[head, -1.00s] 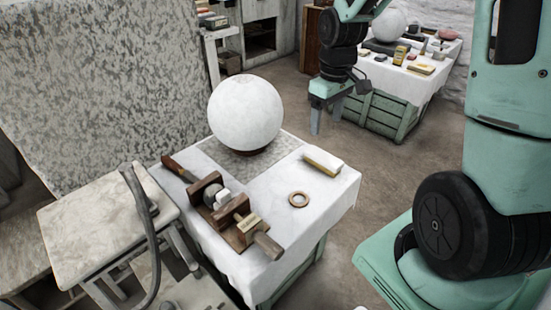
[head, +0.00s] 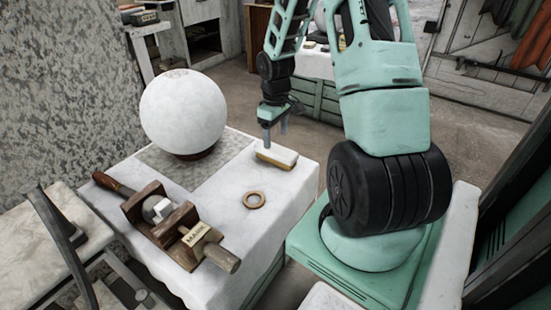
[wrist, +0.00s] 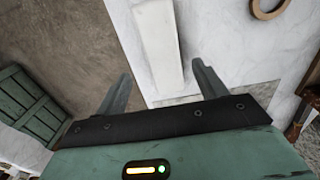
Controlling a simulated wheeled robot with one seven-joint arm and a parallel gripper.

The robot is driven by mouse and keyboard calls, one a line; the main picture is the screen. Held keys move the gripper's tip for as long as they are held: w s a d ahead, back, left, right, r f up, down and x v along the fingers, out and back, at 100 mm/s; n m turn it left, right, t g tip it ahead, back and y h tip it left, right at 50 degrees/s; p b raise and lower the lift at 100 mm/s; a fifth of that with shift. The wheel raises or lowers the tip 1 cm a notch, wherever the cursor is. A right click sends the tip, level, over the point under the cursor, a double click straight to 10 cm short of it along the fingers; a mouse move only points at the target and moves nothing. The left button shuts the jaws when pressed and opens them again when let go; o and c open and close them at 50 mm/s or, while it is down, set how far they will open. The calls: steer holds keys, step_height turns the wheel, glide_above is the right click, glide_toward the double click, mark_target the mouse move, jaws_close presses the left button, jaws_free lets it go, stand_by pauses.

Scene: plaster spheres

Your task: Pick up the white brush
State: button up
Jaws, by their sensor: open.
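The white brush (head: 277,154), a pale block with a tan lower side, lies near the far edge of the white-covered table (head: 222,205). My gripper (head: 275,137) is open, pointing down, just above or behind the brush in the head view. In the wrist view the brush (wrist: 158,42) lies ahead between the open fingers of my gripper (wrist: 160,75), long side pointing away. Nothing is held. I cannot tell the exact height of the fingertips over it.
A large plaster sphere (head: 183,111) stands at the table's back left. A wooden ring (head: 254,200) lies near the brush. A green crate (head: 318,98) stands behind.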

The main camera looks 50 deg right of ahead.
mark_target(276, 148)
steer(key=f, duration=0.2)
steer(key=f+b, duration=0.1)
steer(key=f, duration=0.1)
steer(key=f+b, duration=0.1)
steer(key=f, duration=0.1)
steer(key=shift+s+a+f, duration=0.2)
steer(key=shift+s+f, duration=0.05)
steer(key=shift+f, duration=0.15)
steer(key=c, duration=1.1)
